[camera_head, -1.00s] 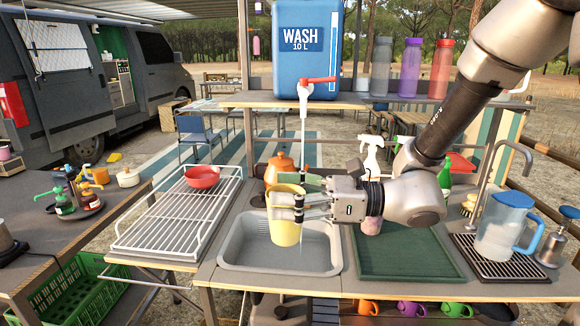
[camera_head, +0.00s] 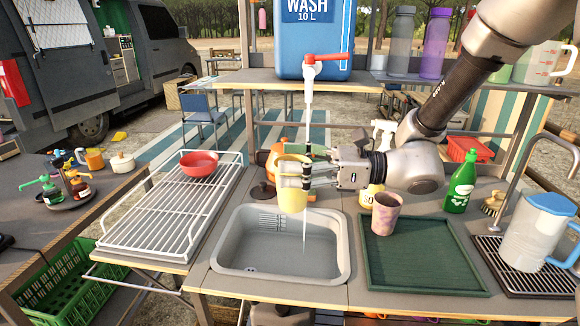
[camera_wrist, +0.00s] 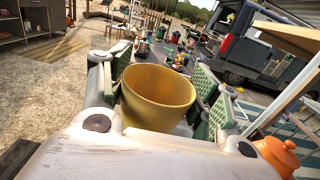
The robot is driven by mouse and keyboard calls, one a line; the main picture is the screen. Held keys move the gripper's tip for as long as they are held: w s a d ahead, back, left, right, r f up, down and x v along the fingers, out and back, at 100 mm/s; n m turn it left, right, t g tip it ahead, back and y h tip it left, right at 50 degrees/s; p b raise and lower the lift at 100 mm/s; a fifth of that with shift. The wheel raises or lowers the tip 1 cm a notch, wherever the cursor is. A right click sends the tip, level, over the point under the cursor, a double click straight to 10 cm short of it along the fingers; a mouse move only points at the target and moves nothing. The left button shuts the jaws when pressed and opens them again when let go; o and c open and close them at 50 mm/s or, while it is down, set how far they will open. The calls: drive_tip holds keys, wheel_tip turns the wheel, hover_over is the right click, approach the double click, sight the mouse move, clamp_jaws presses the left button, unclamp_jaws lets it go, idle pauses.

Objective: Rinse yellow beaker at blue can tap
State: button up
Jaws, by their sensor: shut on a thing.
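The yellow beaker (camera_head: 292,201) is in my gripper (camera_head: 306,175), which is shut on it at the side. It is held roughly upright over the back part of the grey sink (camera_head: 225,250). In the wrist view the open mouth of the beaker (camera_wrist: 158,85) shows between the green-padded fingers (camera_wrist: 160,95). The blue can (camera_head: 315,45), marked WASH, stands on the shelf above. Its white tap (camera_head: 308,85) has a red lever (camera_head: 328,58). A thin stream falls from the tap and also shows below the beaker's right side. I cannot tell whether it enters the beaker.
A white wire rack (camera_head: 150,235) with a red bowl (camera_head: 199,163) is left of the sink. A green tray (camera_head: 425,262) with a patterned cup (camera_head: 385,213) is right of it. A clear pitcher (camera_head: 535,235) and green bottle (camera_head: 460,187) stand further right. An orange pot is close behind the beaker.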

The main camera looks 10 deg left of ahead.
drive_tip(key=w+d+f, duration=0.1)
drive_tip(key=w+f, duration=0.1)
drive_tip(key=w, duration=0.8)
drive_tip(key=shift+w+d, duration=0.15)
drive_tip(key=shift+w, duration=0.05)
drive_tip(key=shift+d, duration=0.1)
idle(0.4)
drive_tip(key=shift+s+d, duration=0.1)
drive_tip(key=shift+d, duration=0.4)
drive_tip(key=shift+a, duration=0.15)
drive_tip(key=shift+a, duration=0.45)
drive_tip(key=shift+s+a, duration=0.25)
drive_tip(key=shift+s, duration=1.7)
drive_tip(key=shift+s+a, duration=0.2)
drive_tip(key=shift+s, duration=1.75)
